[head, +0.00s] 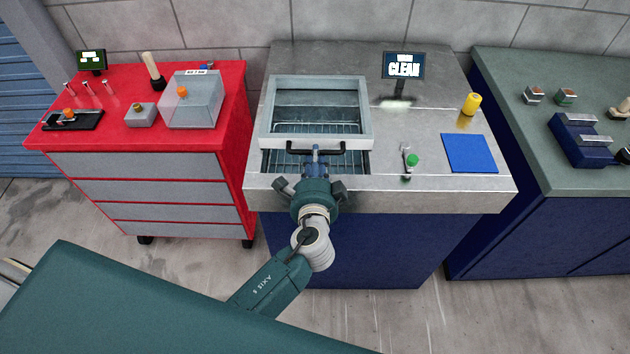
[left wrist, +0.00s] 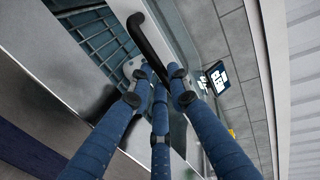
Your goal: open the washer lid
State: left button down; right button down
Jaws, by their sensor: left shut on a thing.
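The washer (head: 432,182) is a steel-topped cabinet with a dark blue front. Its lid (head: 366,115) is a grey frame around a clear pane. The lid's front edge stands up off the opening, so a wire rack (head: 280,162) shows below it. The lid looks partly open; the exact angle is hard to tell. My left gripper (head: 316,152) is shut on the black lid handle (head: 296,150) near its middle. In the left wrist view the blue fingers close around the handle (left wrist: 145,40), with the rack (left wrist: 100,42) beyond. My right gripper is out of view.
A screen (head: 404,65) reading CLEAN stands behind the lid's right side. A green-knobbed control (head: 411,160), a blue mat (head: 470,153) and a yellow cylinder (head: 472,103) are on the right of the top. A red cart (head: 107,130) stands left, a bench (head: 500,120) right.

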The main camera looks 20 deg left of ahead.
aim_at(317, 110)
pick_arm(q)
jog(key=r+b+x, duration=0.1)
jog(key=b+x, duration=0.1)
jog(key=x, duration=0.4)
jog(key=r+b+x, duration=0.1)
jog(key=x, duration=0.5)
jog(key=r+b+x, duration=0.2)
jog(key=x, duration=0.5)
jog(key=shift+w+a+b, duration=0.2)
jog(key=shift+w+b, duration=0.15)
jog(key=shift+w, duration=0.15)
jog(key=c, duration=1.9)
grip_release()
jog(key=shift+s+d, duration=0.2)
jog(key=shift+s, duration=0.35)
jog(key=v, duration=1.1)
jog(key=shift+r, duration=0.1)
jog(key=shift+w, duration=0.1)
